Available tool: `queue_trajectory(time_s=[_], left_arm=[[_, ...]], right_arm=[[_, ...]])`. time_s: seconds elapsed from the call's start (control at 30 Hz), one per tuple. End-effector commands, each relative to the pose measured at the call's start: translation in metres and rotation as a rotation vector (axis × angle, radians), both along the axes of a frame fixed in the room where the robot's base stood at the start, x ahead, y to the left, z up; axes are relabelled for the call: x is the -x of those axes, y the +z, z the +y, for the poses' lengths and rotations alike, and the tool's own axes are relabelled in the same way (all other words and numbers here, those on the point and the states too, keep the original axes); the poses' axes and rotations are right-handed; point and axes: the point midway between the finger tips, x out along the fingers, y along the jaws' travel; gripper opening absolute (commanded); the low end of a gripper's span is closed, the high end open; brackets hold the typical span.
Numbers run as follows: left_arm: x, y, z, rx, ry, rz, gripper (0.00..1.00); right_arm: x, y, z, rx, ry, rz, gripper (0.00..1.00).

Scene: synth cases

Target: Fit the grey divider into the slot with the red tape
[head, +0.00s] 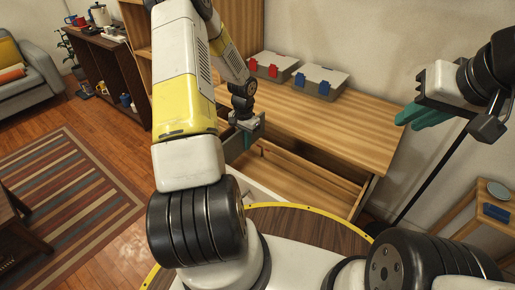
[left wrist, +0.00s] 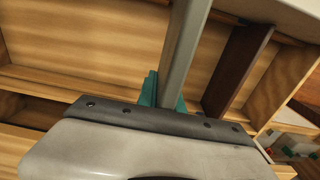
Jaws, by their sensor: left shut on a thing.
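In the left wrist view the grey divider (left wrist: 187,40) is a long grey strip running up from between the teal fingers of my left gripper (left wrist: 163,95). The gripper is shut on it. Behind it lies the open wooden drawer (left wrist: 110,40), with a dark brown divider (left wrist: 238,68) standing to the right. In the head view my left gripper (head: 246,126) is over the left part of the open drawer (head: 300,182). I cannot make out the red tape or its slot. My right gripper (head: 425,116), with teal fingers, is empty, up at the right; its opening is unclear.
Two grey boxes, one with red latches (head: 272,66) and one with blue latches (head: 320,80), stand on the wooden cabinet top (head: 300,110). A small wooden side table (head: 480,212) stands at the right. A dark shelf (head: 110,75) and striped rug (head: 70,190) are at the left.

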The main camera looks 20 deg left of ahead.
Motion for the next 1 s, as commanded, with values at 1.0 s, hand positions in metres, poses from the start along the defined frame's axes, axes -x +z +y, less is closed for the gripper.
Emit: queue_trajectory(time_s=[1.0], left_arm=[[0.0, -0.144, 0.0, -0.001, 0.002, -0.001, 0.0]], right_arm=[[0.0, 0.0, 0.0, 0.0, 0.0, 0.0, 0.2]])
